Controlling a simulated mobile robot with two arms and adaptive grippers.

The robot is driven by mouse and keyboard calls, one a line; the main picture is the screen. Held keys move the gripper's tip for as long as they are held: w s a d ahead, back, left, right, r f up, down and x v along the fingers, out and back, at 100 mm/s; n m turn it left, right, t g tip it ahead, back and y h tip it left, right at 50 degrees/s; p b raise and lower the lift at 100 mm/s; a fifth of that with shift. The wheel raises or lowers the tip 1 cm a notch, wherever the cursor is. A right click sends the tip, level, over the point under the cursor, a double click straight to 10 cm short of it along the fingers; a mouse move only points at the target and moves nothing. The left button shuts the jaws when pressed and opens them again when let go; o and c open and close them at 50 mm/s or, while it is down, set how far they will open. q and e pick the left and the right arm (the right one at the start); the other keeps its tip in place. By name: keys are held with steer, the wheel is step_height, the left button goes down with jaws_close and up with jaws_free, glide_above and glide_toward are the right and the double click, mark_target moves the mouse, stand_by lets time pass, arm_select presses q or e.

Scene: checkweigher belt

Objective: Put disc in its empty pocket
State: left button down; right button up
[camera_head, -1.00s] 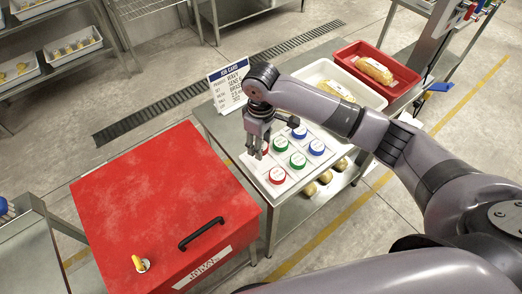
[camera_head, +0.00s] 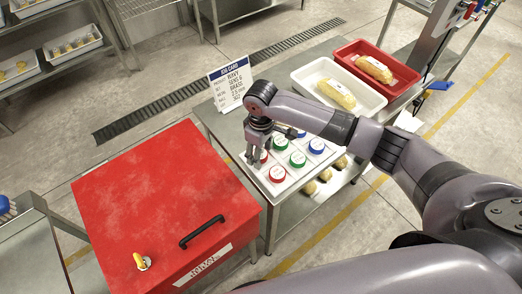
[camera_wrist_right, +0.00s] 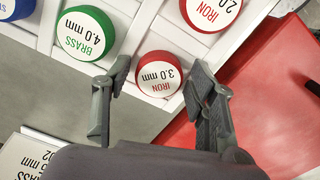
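The red IRON 3.0 mm disc (camera_wrist_right: 160,72) sits at the edge of the white disc tray (camera_wrist_right: 125,72). In the head view this red disc (camera_head: 263,157) shows partly behind my right gripper (camera_head: 256,157). In the wrist view my right gripper (camera_wrist_right: 158,80) is open, with one finger on each side of the disc and a visible gap to each. Another red disc, IRON 2.0 (camera_wrist_right: 212,10), and a green BRASS 4.0 mm disc (camera_wrist_right: 85,32) are beside it. The tray also holds another green disc (camera_head: 298,160) and blue discs (camera_head: 317,146). My left gripper is out of view.
A job card (camera_head: 232,83) stands behind the tray. A red box with a black handle (camera_head: 160,190) is left of the table. White (camera_head: 310,94) and red (camera_head: 402,75) trays with loaf-like products lie at the back right. My arm crosses above the table.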

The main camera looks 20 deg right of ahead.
steer(key=shift+o, duration=0.5)
steer(key=shift+r, duration=0.15)
step_height(320, 180, up, 12)
steer(key=b, duration=0.1)
stand_by(0.4)
